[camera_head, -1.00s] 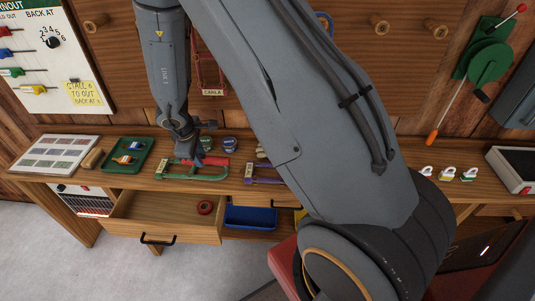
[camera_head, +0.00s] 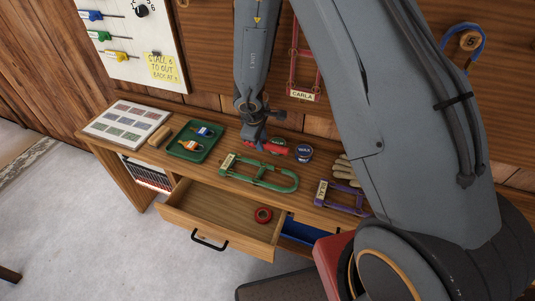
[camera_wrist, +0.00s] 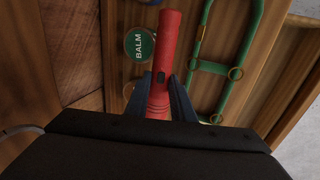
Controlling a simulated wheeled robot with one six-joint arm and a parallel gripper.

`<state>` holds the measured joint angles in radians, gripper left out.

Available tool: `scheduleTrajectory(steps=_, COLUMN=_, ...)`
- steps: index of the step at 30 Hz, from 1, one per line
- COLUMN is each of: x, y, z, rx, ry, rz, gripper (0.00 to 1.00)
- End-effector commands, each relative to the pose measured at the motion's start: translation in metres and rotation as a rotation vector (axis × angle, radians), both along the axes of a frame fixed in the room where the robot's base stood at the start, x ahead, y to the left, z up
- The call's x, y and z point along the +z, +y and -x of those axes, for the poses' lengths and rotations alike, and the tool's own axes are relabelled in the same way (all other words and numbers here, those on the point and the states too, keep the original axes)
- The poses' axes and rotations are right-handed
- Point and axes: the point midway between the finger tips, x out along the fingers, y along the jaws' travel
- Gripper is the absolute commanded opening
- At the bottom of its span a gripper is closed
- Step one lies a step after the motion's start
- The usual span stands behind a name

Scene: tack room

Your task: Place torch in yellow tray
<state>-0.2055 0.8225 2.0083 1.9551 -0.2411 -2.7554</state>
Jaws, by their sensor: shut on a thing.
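The torch (camera_wrist: 165,65) is red and cylindrical. In the wrist view my gripper (camera_wrist: 168,100) is shut on it, one dark finger on each side. In the head view the torch (camera_head: 278,149) shows at the tip of my gripper (camera_head: 262,146), above the back of the bench by the tins. Whether it is clear of the bench top is hard to tell. The yellow tray is not visible now; my arm covers part of the area under the bench.
A balm tin (camera_wrist: 139,44) and a wax tin (camera_head: 303,153) stand close to the torch. A green bridle-like frame (camera_head: 262,175) and a purple one (camera_head: 340,198) lie in front. A green tray (camera_head: 194,141) is left. The drawer (camera_head: 222,212) is open, beside a blue bin (camera_head: 300,230).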

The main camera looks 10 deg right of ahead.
Motion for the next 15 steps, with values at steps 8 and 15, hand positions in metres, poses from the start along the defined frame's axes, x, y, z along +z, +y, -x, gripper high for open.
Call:
scheduleTrajectory(steps=8, x=-0.031, y=-0.001, z=-0.001, rx=-0.001, ry=0.000, rz=0.001, gripper=0.00)
scheduleTrajectory(steps=15, x=-0.054, y=-0.002, z=-0.001, rx=-0.002, ry=-0.001, rz=0.001, gripper=0.00)
